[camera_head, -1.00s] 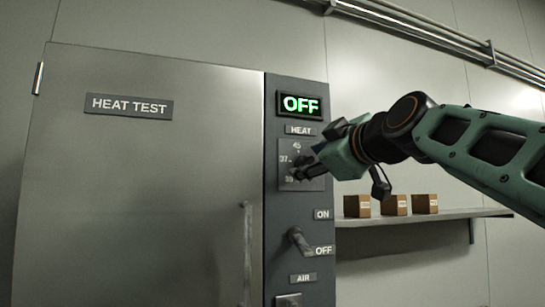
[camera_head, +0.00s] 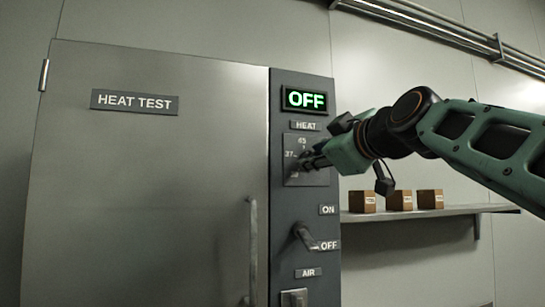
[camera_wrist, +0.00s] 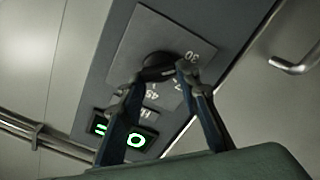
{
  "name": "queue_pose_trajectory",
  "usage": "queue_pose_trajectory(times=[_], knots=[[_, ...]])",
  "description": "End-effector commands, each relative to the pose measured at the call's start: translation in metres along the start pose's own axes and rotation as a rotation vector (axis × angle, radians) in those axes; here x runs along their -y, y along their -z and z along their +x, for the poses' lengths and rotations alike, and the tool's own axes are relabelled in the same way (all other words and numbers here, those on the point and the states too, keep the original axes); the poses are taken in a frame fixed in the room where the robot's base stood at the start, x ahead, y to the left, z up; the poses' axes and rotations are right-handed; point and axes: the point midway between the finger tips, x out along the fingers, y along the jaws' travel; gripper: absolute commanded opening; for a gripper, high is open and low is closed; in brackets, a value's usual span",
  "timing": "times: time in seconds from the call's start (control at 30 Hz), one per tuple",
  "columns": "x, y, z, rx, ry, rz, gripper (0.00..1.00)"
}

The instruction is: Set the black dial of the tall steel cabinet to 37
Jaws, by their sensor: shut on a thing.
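The tall steel cabinet (camera_head: 150,200) has a dark control panel on its right side. The black dial (camera_wrist: 158,62) sits on a grey plate (camera_head: 320,177) under the HEAT label. My gripper (camera_head: 308,163) is at the plate, and in the wrist view my gripper (camera_wrist: 160,75) has its fingers on both sides of the dial, shut on it. In the head view the gripper hides the dial. The marks 45 and 37 show on the plate there. In the wrist view 30 and 45 are legible, with another mark partly covered by a finger. The dial's pointer cannot be read.
A green display (camera_head: 305,99) reads OFF above the dial. Below it are an ON/OFF lever (camera_head: 304,236) and an AIR switch (camera_head: 294,299). A door handle (camera_head: 253,250) stands left of the panel. A shelf (camera_head: 430,212) with small boxes is at right.

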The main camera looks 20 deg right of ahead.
Motion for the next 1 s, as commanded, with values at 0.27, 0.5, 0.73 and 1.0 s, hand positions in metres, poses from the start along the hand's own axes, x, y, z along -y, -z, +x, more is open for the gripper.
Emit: queue_pose_trajectory(times=[0.27,0.5,0.73,1.0], knots=[[-0.0008,-0.0007,0.0001,0.001,-0.001,0.154,0.06],[-0.0022,-0.0013,0.0,0.001,0.0,0.373,0.06],[-0.004,-0.002,-0.0001,0.001,-0.002,0.59,0.06],[-0.0048,-0.0024,0.0,0.001,0.0,0.81,0.06]])
